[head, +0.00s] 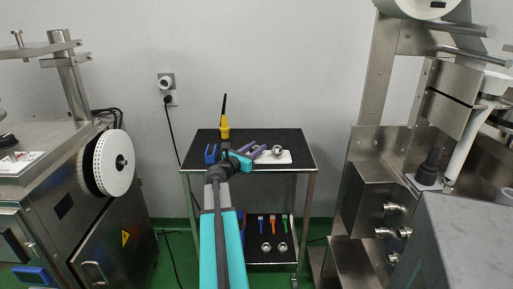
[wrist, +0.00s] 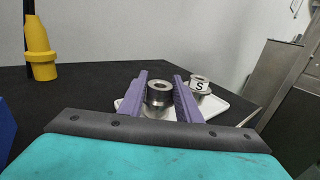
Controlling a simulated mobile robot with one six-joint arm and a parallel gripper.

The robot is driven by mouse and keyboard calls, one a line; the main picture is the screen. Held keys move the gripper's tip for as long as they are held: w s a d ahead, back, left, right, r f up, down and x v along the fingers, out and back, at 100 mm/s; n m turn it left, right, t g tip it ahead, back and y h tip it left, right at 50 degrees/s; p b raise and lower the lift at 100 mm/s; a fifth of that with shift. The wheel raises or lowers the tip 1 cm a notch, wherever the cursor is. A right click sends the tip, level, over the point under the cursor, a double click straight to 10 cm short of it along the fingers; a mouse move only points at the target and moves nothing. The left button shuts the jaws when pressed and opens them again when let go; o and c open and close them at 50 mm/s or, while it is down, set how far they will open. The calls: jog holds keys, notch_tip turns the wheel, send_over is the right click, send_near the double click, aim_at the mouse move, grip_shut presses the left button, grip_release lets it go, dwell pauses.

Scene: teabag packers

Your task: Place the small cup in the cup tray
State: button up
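My gripper (head: 254,149) with purple fingers is over the black table top, beside the white tray. In the wrist view a plain grey metal cup (wrist: 158,94) sits between the two fingers (wrist: 160,80), which appear closed against its sides. It looks upright, with its round opening up. In the head view it cannot be made out clearly between the fingers. The white cup tray (head: 285,160) lies just right of the fingers. A silver cup-like piece (head: 277,150) marked "S" in the wrist view (wrist: 199,87) stands on the tray. The fingers hide part of the tray.
A yellow bottle-like tool (head: 225,131) stands at the table's back. A blue block (head: 210,154) is left of my gripper. The lower shelf (head: 270,258) holds small coloured items and two metal cups (head: 266,247). Large machines flank the table. The front right table top is clear.

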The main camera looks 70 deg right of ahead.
jog(key=shift+o, duration=1.4)
jog(key=shift+r, duration=0.1)
jog(key=shift+r, duration=0.15)
jog(key=v, duration=1.2)
jog(key=shift+s, duration=0.1)
